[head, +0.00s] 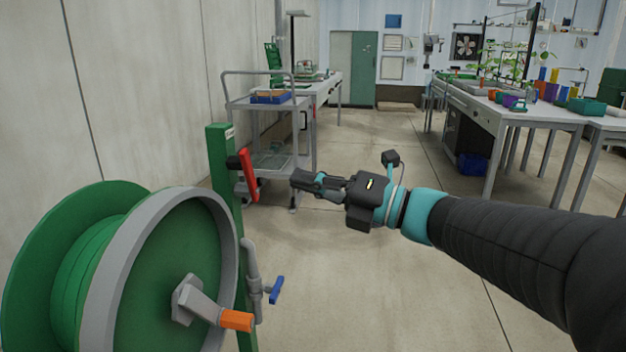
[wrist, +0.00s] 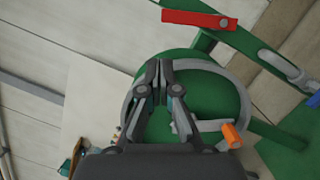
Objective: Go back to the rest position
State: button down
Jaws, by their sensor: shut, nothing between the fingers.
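My gripper (head: 305,179) is shut and empty, held in the air in the middle of the head view. It points left toward the red lever (head: 249,175) on the green post (head: 222,165), and a gap shows between them. In the wrist view my gripper's closed fingertips (wrist: 159,66) appear over the green hose reel (wrist: 205,90). The red lever also shows at the top of the wrist view (wrist: 199,20), apart from the fingers.
The hose reel (head: 150,275) with its orange crank handle (head: 237,320) stands at near left. A blue valve handle (head: 277,290) sits low on the post. A grey cart (head: 265,104) stands behind. Benches (head: 500,115) line the right. The floor between is clear.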

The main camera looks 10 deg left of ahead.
jog(key=s+d+f+n+g+h, duration=0.1)
jog(key=s+d+f+n+h, duration=0.15)
jog(key=f+n, duration=0.4)
jog(key=s+d+f+n+g+h, duration=0.1)
jog(key=s+f+n+h, duration=0.25)
jog(key=f+n, duration=0.35)
jog(key=s+d+f+n+g+h, duration=0.1)
jog(key=s+d+f+n+h, duration=0.15)
jog(key=f+n, duration=0.4)
jog(key=s+d+f+n+t+h, duration=0.1)
jog(key=s+d+n+h, duration=0.3)
jog(key=d+n, duration=0.3)
jog(key=s+d+f+n+t+h, duration=0.1)
jog(key=s+d+n+h, duration=0.3)
jog(key=d, duration=0.6)
jog(key=n+t+h, duration=0.1)
jog(key=n+h, duration=0.1)
jog(key=shift+s+d+n, duration=0.2)
jog(key=shift+s+n, duration=0.1)
jog(key=shift+n, duration=0.1)
